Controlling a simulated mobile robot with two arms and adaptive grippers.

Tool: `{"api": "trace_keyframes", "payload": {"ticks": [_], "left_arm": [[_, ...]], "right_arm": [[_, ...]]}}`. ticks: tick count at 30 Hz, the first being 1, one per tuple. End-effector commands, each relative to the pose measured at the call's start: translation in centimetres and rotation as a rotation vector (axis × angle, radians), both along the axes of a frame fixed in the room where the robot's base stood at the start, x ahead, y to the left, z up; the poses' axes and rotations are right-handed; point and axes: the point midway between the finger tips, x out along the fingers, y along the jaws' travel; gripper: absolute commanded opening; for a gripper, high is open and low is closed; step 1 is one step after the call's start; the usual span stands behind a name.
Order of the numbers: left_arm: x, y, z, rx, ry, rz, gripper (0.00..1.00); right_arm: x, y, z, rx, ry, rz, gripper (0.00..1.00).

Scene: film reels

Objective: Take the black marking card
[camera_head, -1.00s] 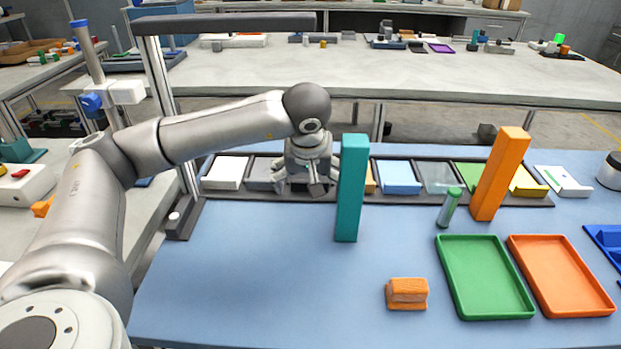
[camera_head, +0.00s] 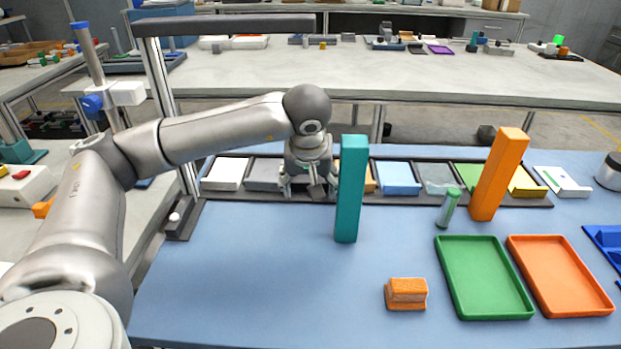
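My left gripper (camera_head: 309,187) points down over the long black rack (camera_head: 215,197) at the back of the blue table, just left of the tall teal block (camera_head: 350,190). Its fingers are around the slot between the grey cards (camera_head: 263,173) and a yellow-orange card (camera_head: 370,180). A dark patch shows between the fingers; I cannot tell whether it is the black marking card or part of the gripper. No other black card is clearly visible. Whether the fingers grip anything is hidden. My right gripper is not in view.
The rack also holds white (camera_head: 226,173), light blue (camera_head: 399,178) and other coloured cards. A tall orange block (camera_head: 498,175) and a green cylinder (camera_head: 448,208) stand to the right. Green (camera_head: 440,262) and orange (camera_head: 514,255) trays and an orange-brown block (camera_head: 406,294) lie in front. The table's front left is clear.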

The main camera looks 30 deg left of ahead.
Motion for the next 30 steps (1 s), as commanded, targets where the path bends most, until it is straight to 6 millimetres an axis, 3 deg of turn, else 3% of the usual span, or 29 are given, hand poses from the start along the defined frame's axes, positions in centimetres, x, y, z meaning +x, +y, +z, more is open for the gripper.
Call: {"api": "trace_keyframes", "payload": {"ticks": [5, 11, 20, 22, 30], "left_arm": [[-0.2, 0.1, -0.3, 0.003, 0.010, 0.002, 0.47], [-0.1, 0.1, 1.0, 0.002, 0.004, 0.002, 0.47], [-3.3, -2.0, 1.1, 0.002, 0.002, -0.004, 0.47], [-3.4, -2.1, 2.7, 0.001, -0.005, 0.001, 0.47], [-3.3, -2.1, 8.8, -0.001, -0.005, 0.000, 0.47]], "right_arm": [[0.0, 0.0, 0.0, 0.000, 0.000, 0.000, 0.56], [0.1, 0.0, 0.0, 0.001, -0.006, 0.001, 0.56], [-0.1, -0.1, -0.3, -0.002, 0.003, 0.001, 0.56], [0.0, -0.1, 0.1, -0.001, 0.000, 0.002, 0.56], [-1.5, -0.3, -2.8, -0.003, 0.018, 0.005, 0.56]]}}
